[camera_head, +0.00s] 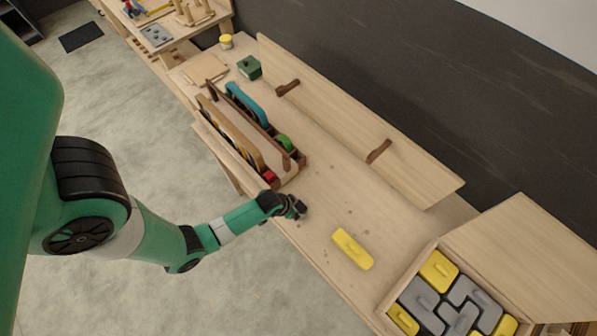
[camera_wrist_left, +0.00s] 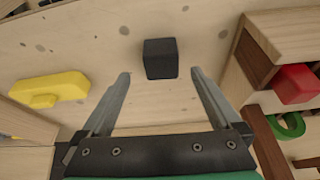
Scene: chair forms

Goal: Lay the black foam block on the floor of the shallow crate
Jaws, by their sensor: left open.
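The black foam block (camera_wrist_left: 161,56) sits on the wooden bench in the left wrist view, just beyond and between my fingertips. In the head view I cannot tell it apart from my dark gripper. My left gripper (camera_head: 292,207) is open and empty, low over the bench beside the tool carrier's near end. The shallow crate (camera_head: 407,274) stands at the lower right of the head view, with yellow and grey blocks on its floor. Its lower part is cut off by the frame edge. My right gripper is in neither view.
A yellow block (camera_head: 352,249) lies on the bench between my left gripper and the crate. A wooden carrier (camera_head: 290,180) with coloured items stands just behind the gripper. A long upright board (camera_head: 345,115) runs along the back. A green box (camera_head: 249,68) stands farther away.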

